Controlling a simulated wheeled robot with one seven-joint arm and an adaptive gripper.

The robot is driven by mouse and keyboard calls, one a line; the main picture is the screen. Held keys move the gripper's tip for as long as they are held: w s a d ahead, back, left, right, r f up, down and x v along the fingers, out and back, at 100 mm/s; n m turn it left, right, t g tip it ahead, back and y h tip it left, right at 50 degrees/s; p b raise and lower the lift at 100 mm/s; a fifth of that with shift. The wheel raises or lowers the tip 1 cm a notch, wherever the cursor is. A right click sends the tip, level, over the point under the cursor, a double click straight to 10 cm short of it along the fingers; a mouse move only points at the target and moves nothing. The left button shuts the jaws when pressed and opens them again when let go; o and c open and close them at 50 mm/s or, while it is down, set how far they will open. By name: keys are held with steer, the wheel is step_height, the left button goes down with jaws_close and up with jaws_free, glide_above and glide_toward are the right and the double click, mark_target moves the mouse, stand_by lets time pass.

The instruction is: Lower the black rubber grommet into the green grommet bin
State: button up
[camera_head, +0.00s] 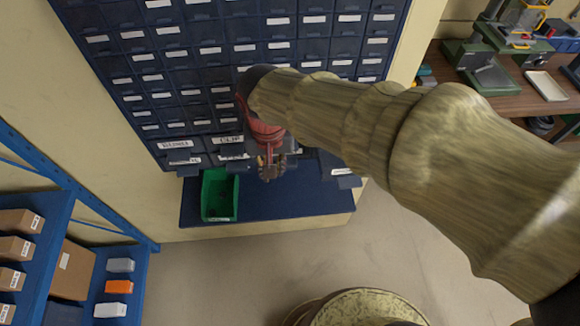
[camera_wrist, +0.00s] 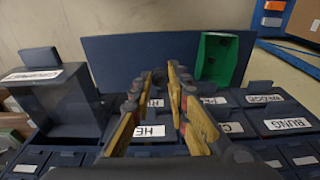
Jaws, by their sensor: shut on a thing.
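The green grommet bin (camera_head: 219,218) stands on the left part of the dark blue shelf below the drawer cabinet. It also shows in the wrist view (camera_wrist: 230,62), upper right of my fingers. In the wrist view my gripper's yellow fingers (camera_wrist: 161,82) reach toward the shelf. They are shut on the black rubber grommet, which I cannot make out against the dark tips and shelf.
The blue drawer cabinet (camera_head: 190,75) rises behind my gripper. A drawer (camera_wrist: 68,106) sticks out on the left in the wrist view. A blue rack (camera_head: 128,262) with small boxes is at lower left. The bare shelf (camera_head: 280,208) right of the bin is clear.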

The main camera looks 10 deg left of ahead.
steer(key=w+a+f+b, duration=0.2)
steer(key=a+f+b, duration=0.5)
steer(key=a+f, duration=1)
steer(key=shift+a+f, duration=0.35)
steer(key=shift+f, duration=0.3)
steer(key=shift+f+b, duration=1.8)
steer(key=shift+f, duration=1.65)
steer(key=o, duration=0.8)
steer(key=r, duration=0.4)
steer(key=s+r, duration=0.1)
steer(key=r, duration=0.6)
steer(key=shift+s+d+r, duration=0.2)
steer(key=shift+s+r, duration=0.05)
steer(key=shift+r, duration=0.15)
